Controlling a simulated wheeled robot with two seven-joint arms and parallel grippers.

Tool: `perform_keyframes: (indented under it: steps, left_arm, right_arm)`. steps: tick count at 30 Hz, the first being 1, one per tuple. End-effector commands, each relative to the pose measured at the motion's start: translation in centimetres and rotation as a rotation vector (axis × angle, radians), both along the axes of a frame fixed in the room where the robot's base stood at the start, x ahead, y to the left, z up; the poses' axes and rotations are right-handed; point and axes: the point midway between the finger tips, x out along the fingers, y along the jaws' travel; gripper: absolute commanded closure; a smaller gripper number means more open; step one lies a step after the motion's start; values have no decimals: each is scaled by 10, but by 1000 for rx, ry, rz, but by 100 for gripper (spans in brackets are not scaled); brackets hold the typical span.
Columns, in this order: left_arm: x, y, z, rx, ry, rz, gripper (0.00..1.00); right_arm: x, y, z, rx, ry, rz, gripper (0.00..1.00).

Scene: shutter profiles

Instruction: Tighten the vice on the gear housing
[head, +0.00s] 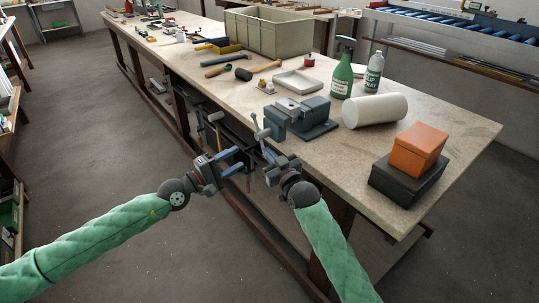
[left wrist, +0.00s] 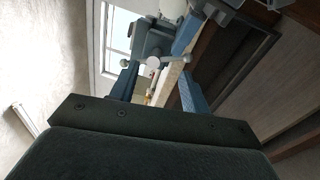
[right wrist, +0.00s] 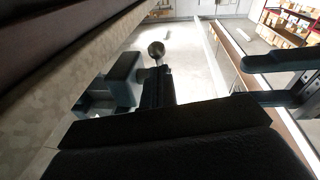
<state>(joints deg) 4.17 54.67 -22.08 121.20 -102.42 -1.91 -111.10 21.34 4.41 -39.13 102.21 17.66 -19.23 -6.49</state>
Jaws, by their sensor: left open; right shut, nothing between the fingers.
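The blue-grey vice (head: 308,122) sits at the near edge of the workbench. A light grey metal piece (head: 292,108), probably the gear housing, shows at its jaws; I cannot tell how firmly it is held. The vice's handle (head: 260,131), a bar with ball ends, sticks out past the bench edge. My left gripper (head: 240,160) is open and empty, below and left of the handle. In the left wrist view, the handle (left wrist: 153,62) shows beyond and between its fingers. My right gripper (head: 264,150) is shut and empty, close below the handle; whether it touches is unclear.
On the workbench (head: 440,150), a white roll (head: 374,110), a green bottle (head: 341,78) and an orange box (head: 416,147) on a dark one stand right of the vice. A shallow tray (head: 298,83), mallets and a large crate (head: 266,32) lie behind. Floor left is clear.

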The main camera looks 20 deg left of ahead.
Motion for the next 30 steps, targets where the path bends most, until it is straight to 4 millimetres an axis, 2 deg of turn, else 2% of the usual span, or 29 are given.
perform_keyframes:
  steps: [3, 6, 14, 23, 30]
  left_arm:
    - [-13, -15, -13, -335, 146, -1, 53]
    - [-23, -21, -26, -619, 270, 6, 53]
    - [-47, -27, -71, -1363, 568, 55, 53]
    - [-89, -34, -152, -2226, 824, 190, 53]
    - [-143, -58, -228, -2919, 900, 390, 53]
  right_arm:
    - [0, 0, 0, 0, 0, 0, 100]
    - [0, 0, 0, 0, 0, 0, 100]
    - [0, 0, 0, 0, 0, 0, 100]
    - [0, 0, 0, 0, 0, 0, 100]
    - [0, 0, 0, 0, 0, 0, 100]
